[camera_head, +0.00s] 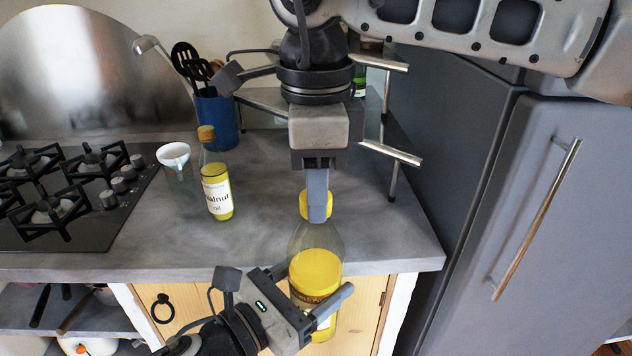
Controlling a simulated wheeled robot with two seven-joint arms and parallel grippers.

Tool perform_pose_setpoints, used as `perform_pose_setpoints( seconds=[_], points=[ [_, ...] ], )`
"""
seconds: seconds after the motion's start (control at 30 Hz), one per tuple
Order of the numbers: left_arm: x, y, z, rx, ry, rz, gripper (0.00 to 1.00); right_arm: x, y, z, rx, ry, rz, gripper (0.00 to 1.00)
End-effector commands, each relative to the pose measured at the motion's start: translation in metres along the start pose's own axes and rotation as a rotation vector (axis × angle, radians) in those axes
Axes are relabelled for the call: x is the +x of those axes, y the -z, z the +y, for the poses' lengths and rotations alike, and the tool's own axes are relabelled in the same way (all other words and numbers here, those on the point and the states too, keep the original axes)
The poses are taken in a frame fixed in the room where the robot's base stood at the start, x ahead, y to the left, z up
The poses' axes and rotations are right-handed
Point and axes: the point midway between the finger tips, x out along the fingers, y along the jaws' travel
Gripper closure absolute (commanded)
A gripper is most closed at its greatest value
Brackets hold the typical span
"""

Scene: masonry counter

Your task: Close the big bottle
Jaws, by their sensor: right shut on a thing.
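The big bottle (315,272) is clear, holds yellow liquid and has a brown-and-white label. It is upright in front of the counter's front edge. My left gripper (312,284) comes from the lower left with its fingers on either side of the bottle's body, shut on it. My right gripper (318,200) points down from above, shut on the yellow cap (304,206). The cap is at the top of the bottle's neck. The fingers partly hide the cap and the mouth, so I cannot tell whether it is seated.
A gas hob (70,190) is at left. A wire-legged shelf (388,150) and a grey fridge (510,200) are at right.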

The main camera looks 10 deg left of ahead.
Motion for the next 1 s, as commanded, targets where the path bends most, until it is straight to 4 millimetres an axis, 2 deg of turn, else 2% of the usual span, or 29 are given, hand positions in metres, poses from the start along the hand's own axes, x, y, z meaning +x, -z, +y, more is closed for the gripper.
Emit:
perform_pose_setpoints(
  seconds=[0.03, 0.1, 0.13, 0.47, 0.57, 1.0],
  points=[
    [0.000, -0.002, -0.001, 0.003, 0.003, -0.006, 0.97, 0.000, 0.000, 0.000, 0.000, 0.001, 0.000, 0.64],
    [0.000, -0.002, -0.001, 0.003, 0.003, -0.006, 0.97, 0.000, 0.000, 0.000, 0.000, 0.001, -0.001, 0.44],
    [0.000, -0.002, -0.001, 0.003, 0.003, -0.006, 0.97, 0.000, 0.000, 0.000, 0.000, 0.001, -0.001, 0.41],
    [0.000, -0.002, -0.001, 0.002, 0.002, -0.005, 0.97, -0.004, 0.000, -0.001, 0.000, 0.002, -0.001, 0.41],
    [0.000, -0.002, -0.001, 0.002, 0.002, -0.005, 0.97, -0.015, 0.000, -0.001, 0.000, 0.004, 0.000, 0.41],
    [0.000, -0.002, 0.000, 0.002, 0.002, -0.005, 0.97, -0.102, 0.000, -0.001, 0.001, 0.004, -0.001, 0.41]
  ],
)
